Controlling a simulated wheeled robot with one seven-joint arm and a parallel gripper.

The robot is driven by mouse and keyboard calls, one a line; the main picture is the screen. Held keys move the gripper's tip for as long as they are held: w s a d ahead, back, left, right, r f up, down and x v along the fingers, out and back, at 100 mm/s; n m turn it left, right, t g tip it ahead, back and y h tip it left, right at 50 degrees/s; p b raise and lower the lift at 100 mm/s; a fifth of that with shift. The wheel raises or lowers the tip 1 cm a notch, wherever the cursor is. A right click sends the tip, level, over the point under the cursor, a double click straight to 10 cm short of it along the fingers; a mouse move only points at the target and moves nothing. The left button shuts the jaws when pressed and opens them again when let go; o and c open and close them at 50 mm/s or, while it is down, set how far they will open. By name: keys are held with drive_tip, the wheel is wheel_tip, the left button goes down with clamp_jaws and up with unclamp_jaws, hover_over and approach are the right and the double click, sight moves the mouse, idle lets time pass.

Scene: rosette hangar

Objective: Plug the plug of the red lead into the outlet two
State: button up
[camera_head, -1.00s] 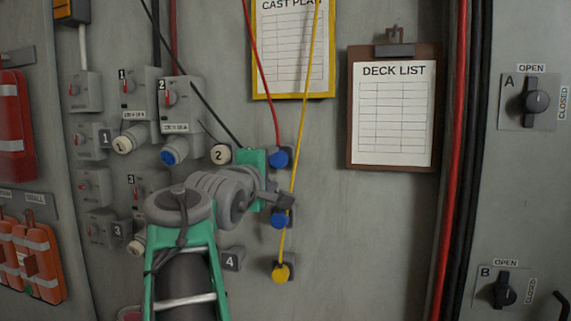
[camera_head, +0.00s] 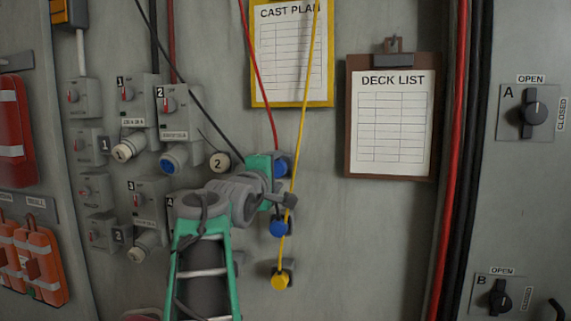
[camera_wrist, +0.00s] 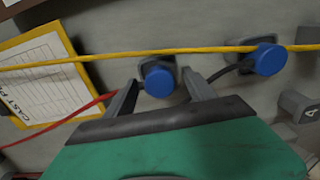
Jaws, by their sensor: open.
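The red lead (camera_head: 259,75) hangs down to the upper blue plug (camera_head: 281,166), which sits in a grey holder on the wall. My gripper (camera_wrist: 159,77) is open, its two fingers on either side of this blue plug (camera_wrist: 158,82) in the wrist view. Whether they touch it I cannot tell. In the head view my gripper's green body partly covers the plug. The switch box marked 2 (camera_head: 172,107) is to the left, with a round blue-faced socket (camera_head: 172,161) below it. A cream round piece marked 2 (camera_head: 219,162) is nearer to my gripper.
A second blue plug (camera_head: 280,227) is below, and a yellow plug (camera_head: 281,281) lower still. The yellow lead (camera_head: 300,130) passes close to my gripper, across the wrist view. A black lead (camera_head: 190,90) slants down behind my gripper. Clipboards (camera_head: 391,122) hang above and right.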

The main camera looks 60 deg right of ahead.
sight(277, 170)
drive_tip(key=shift+w+d, duration=0.1)
drive_tip(key=shift+d, duration=0.65)
idle(0.7)
clamp_jaws()
idle(0.5)
drive_tip(key=shift+a, duration=0.15)
drive_tip(key=shift+s+a+b, duration=0.15)
drive_tip(key=shift+a+b, duration=0.4)
drive_tip(key=shift+a, duration=0.4)
drive_tip(key=shift+s+a+b, duration=0.2)
drive_tip(key=shift+a+b, duration=0.3)
drive_tip(key=shift+a, duration=0.45)
drive_tip(key=shift+s+a+b, duration=0.15)
drive_tip(key=shift+a+b, duration=0.4)
drive_tip(key=shift+a, duration=0.4)
